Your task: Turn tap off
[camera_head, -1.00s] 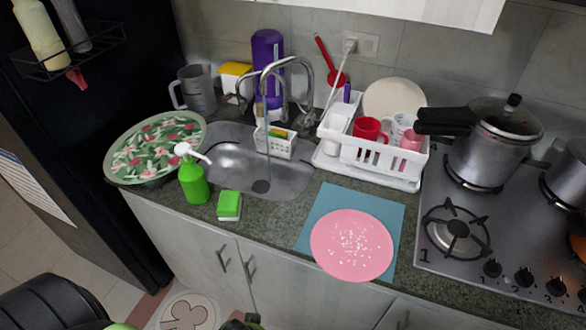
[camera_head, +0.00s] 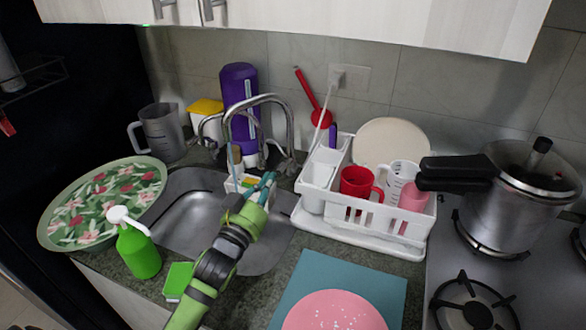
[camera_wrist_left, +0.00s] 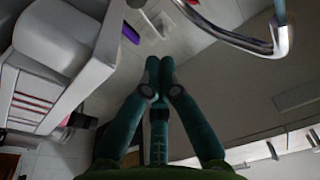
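The chrome tap (camera_head: 262,98) stands behind the sink (camera_head: 190,215), its curved spout reaching over the basin. A chrome tube of it also shows in the left wrist view (camera_wrist_left: 245,42). My right gripper is not in view.
The white dish rack (camera_head: 365,225) with cups stands close right of the gripper. A green spray bottle (camera_head: 138,252) and sponge (camera_head: 177,281) are at the front left. Cabinets (camera_head: 300,22) hang above.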

